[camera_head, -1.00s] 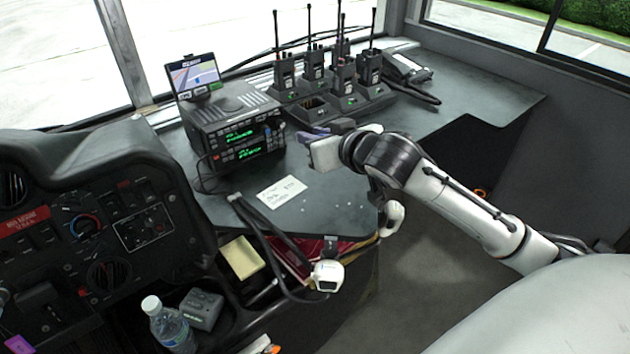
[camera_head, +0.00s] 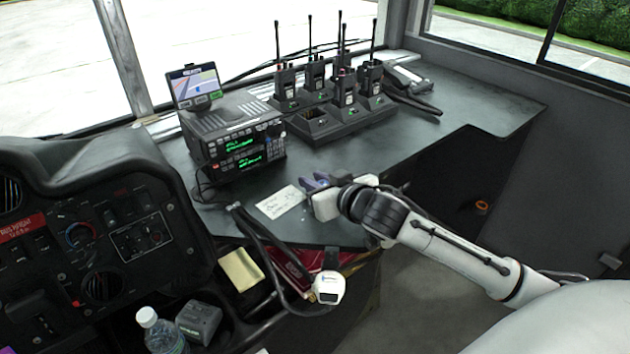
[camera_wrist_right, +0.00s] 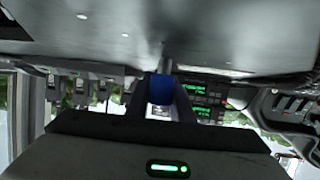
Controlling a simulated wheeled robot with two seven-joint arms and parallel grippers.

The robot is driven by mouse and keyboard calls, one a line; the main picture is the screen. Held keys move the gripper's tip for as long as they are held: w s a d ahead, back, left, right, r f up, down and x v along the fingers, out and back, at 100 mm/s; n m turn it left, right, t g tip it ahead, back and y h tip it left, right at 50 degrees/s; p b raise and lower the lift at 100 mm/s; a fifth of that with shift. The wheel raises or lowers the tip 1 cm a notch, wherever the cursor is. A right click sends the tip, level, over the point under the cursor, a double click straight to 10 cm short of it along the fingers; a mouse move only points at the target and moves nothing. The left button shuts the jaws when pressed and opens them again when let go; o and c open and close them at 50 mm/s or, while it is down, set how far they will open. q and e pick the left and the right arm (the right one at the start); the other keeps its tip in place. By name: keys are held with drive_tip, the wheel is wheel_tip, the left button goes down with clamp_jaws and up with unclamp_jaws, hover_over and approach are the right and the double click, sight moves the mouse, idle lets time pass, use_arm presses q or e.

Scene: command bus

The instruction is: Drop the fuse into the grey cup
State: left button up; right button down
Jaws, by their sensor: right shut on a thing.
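My right gripper (camera_head: 318,182) is over the front part of the dark desk, near a white card. In the right wrist view its fingers (camera_wrist_right: 162,92) are shut on a small blue piece (camera_wrist_right: 162,88), which appears to be the fuse. A short grey tip shows just beyond the blue piece. In the head view the fuse is too small and covered to make out. I cannot make out a grey cup in either view. My left gripper is not in view.
The dark desk (camera_head: 440,140) holds a radio unit with green displays (camera_head: 240,150), a charger with several handheld radios (camera_head: 340,115) and a white card (camera_head: 280,202). A white handset (camera_head: 329,287) hangs at the desk's front edge. A bottle (camera_head: 160,332) stands lower left.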

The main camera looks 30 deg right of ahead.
drive_tip(key=c, duration=1.6)
unclamp_jaws()
drive_tip(key=shift+f, duration=0.1)
drive_tip(key=shift+o, duration=0.2)
drive_tip(key=p+v, duration=0.1)
drive_tip(key=v, duration=1.1)
drive_tip(key=shift+r, duration=0.2)
